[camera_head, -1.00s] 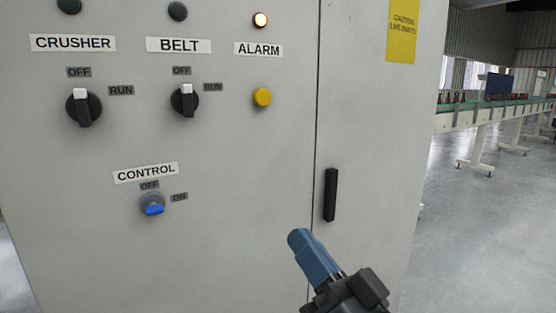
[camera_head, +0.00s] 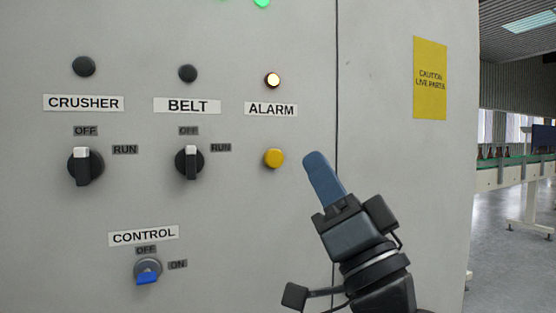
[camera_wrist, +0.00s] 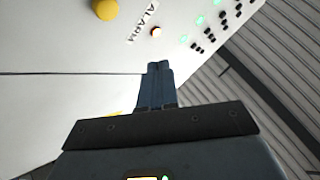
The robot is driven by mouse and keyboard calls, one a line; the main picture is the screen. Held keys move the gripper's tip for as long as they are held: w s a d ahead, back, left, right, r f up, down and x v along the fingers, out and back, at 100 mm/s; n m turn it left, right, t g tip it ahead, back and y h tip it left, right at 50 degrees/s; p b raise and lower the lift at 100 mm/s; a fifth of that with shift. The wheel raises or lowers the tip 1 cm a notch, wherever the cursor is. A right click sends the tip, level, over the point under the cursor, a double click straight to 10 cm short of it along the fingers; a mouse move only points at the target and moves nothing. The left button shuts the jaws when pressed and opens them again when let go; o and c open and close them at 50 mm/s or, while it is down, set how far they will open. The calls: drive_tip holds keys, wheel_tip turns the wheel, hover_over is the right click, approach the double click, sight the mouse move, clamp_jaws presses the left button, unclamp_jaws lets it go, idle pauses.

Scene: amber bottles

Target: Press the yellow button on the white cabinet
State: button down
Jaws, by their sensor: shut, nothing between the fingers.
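The yellow button (camera_head: 274,158) sits on the front of the white cabinet (camera_head: 230,250), below the ALARM label (camera_head: 271,110) and a lit lamp (camera_head: 272,80). In the wrist view the yellow button (camera_wrist: 105,9) shows at the top, left of the ALARM label. My gripper (camera_head: 314,160) is shut and empty, with blue fingers pointing up and slightly left. In the head view its tips appear just right of the button; they do not cover it. In the wrist view the fingertips (camera_wrist: 158,66) appear apart from the button. The exact gap to the panel cannot be told.
Black CRUSHER (camera_head: 84,166) and BELT (camera_head: 188,163) switches and a blue CONTROL switch (camera_head: 147,271) are on the same panel. A yellow caution sign (camera_head: 430,78) is at the right. A conveyor with bottles (camera_head: 510,170) stands beyond the cabinet.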

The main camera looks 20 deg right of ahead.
sight(274, 158)
drive_tip(key=shift+w, duration=0.1)
drive_tip(key=shift+w+b, duration=1.5)
drive_tip(key=shift+w, duration=2.8)
drive_tip(key=shift+w, duration=0.1)
drive_tip(key=shift+w, duration=0.35)
drive_tip(key=shift+w+b, duration=0.45)
drive_tip(key=shift+b, duration=0.05)
drive_tip(key=shift+s, duration=0.2)
drive_tip(key=shift+s+p, duration=0.4)
drive_tip(key=shift+s, duration=0.3)
drive_tip(key=shift+s, duration=0.1)
